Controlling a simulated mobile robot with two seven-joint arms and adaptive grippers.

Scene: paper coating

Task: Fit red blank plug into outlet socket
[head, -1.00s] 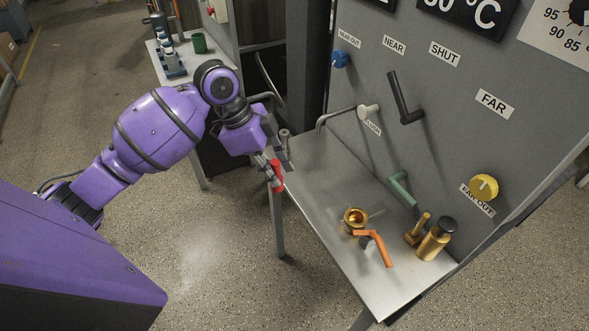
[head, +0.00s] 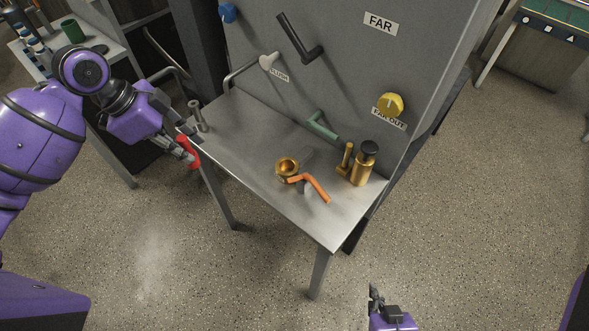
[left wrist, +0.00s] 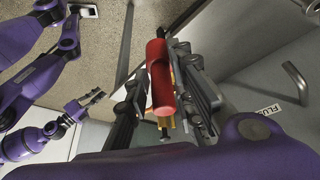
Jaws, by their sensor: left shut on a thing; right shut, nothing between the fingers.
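My left gripper (head: 186,147) is shut on the red blank plug (head: 193,155), just off the left front edge of the steel table. In the left wrist view the plug (left wrist: 160,78) is a red cylinder between the fingers, with brass-coloured parts beside and below it. A brass fitting with a round open mouth (head: 287,165), apparently the outlet socket, is on the table with an orange lever (head: 315,187) beside it. The plug is well apart from it. My right gripper (head: 376,297) shows at the bottom edge, shut and empty; it also appears in the left wrist view (left wrist: 93,99).
A brass cylinder with a black cap (head: 365,163) and a green lever (head: 320,126) are right of and behind the fitting. A metal post (head: 196,110) stands near the left gripper. The grey panel (head: 345,75) with handles and knobs rises behind. The table (head: 240,150) is bare left of the fitting.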

